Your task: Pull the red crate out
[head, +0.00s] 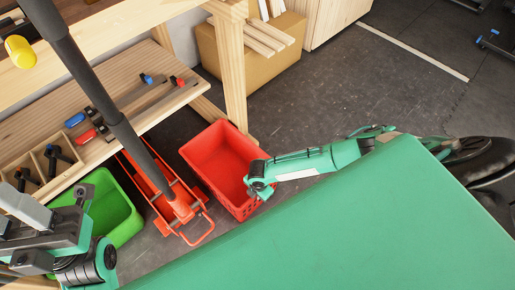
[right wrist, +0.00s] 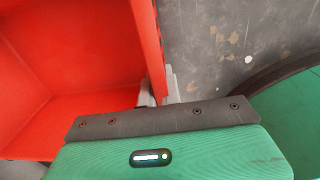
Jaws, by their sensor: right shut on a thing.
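The red crate (head: 228,135) stands empty on the dark floor beside the front leg of the workbench. My right gripper (head: 259,190) is at the crate's near right side, its arm reaching in from the right. In the right wrist view, the red crate (right wrist: 85,45) fills the left side, and its wall passes between the two grey fingers of my right gripper (right wrist: 159,92). That gripper is shut on this wall. My left gripper (head: 28,222) is at the lower left, above the green crate area and away from the red crate. Its finger gap is unclear.
A red floor jack (head: 160,190) with a long dark handle stands left of the red crate. A green crate (head: 120,215) is further left. The bench leg (head: 232,70) and a cardboard box (head: 255,65) are behind. The floor (head: 350,85) to the right is open.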

